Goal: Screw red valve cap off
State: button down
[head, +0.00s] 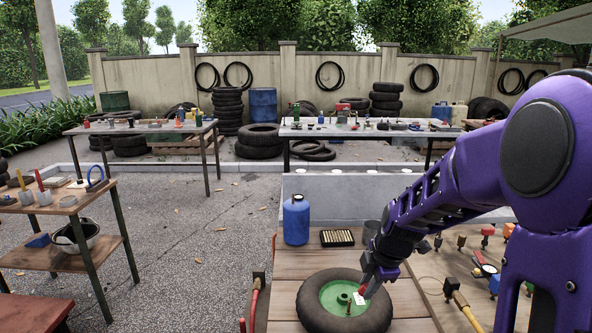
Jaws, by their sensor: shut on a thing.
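A black tyre (318,318) with a green wheel rim (330,299) lies flat on the wooden cart top. My gripper (364,287) comes down from the right, with its fingertips over the right part of the rim. It is shut on the red valve cap, which shows only as a small bit of red (363,290) at the fingertips. The valve stem is too small and hidden to make out. A white tag (358,299) lies beside the fingertips.
A blue bottle (296,221) and a black tray of small pieces (337,238) stand behind the tyre. A dark cup (371,232) is close to my arm. A red-handled tool (254,298) is at the cart's left edge.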

dwell(0.3)
jog(key=shift+r+p, duration=1.85)
jog(key=shift+r, duration=0.75)
